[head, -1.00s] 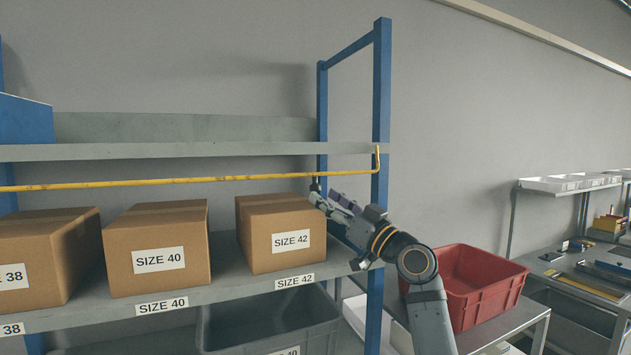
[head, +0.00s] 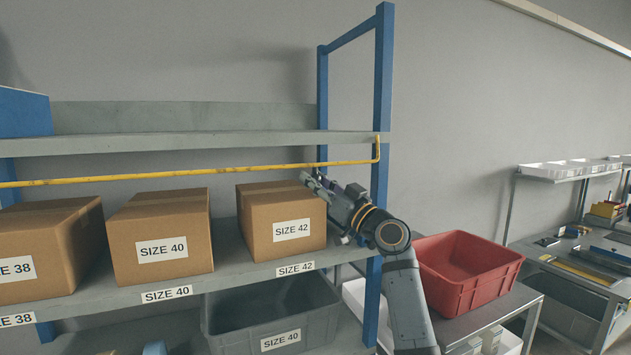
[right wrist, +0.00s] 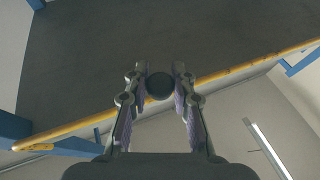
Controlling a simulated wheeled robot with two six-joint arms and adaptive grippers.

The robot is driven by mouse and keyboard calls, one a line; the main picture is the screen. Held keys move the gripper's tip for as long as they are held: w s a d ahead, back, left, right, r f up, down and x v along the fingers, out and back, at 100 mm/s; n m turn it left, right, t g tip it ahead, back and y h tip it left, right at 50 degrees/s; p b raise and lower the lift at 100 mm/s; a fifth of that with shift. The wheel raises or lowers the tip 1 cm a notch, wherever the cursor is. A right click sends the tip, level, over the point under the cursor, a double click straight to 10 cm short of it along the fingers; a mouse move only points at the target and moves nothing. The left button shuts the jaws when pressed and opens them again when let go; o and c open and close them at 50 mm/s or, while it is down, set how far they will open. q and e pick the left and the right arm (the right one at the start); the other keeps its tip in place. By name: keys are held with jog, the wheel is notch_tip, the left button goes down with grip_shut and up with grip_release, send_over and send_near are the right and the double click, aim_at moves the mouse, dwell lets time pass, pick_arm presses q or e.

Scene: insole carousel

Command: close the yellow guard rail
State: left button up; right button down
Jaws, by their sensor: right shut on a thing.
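The yellow guard rail (head: 200,171) runs across the rack below the upper shelf board and above the boxes. Its right end bends up at the blue post. It also crosses the right wrist view (right wrist: 232,75) on a slant. My right gripper (head: 307,178) is just under the rail, beside the top right corner of the SIZE 42 box. In the right wrist view the fingers (right wrist: 158,82) are shut on a dark round knob (right wrist: 159,87) by the rail. How the knob joins the rail is hidden. My left gripper is not in view.
Cardboard boxes SIZE 38 (head: 45,240), SIZE 40 (head: 160,235) and SIZE 42 (head: 280,218) stand on the lower shelf. The blue post (head: 383,85) is close to my right arm. A red crate (head: 468,270) stands on a side table at the right.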

dwell(0.3)
jog(key=shift+s+r+p, duration=0.1)
jog(key=shift+r+p, duration=0.05)
jog(key=shift+p, duration=0.25)
jog(key=shift+s+d+r+m+g+h+p, duration=0.4)
jog(key=shift+s+g+h+p, duration=0.4)
jog(key=shift+p, duration=1.05)
jog(key=shift+s+d+r+m+g+h+p, duration=0.15)
jog(key=shift+s+r+m+g+h+p, duration=0.4)
jog(key=shift+p, duration=1.35)
jog(key=shift+s+d+r+m+g+h+p, duration=0.25)
jog(key=shift+s+m+g+h+p, duration=0.55)
jog(key=shift+p, duration=1.05)
jog(key=shift+s+n+g, duration=0.25)
jog(key=shift+s+g, duration=0.1)
jog(key=shift+s, duration=0.1)
jog(key=shift+d, duration=0.1)
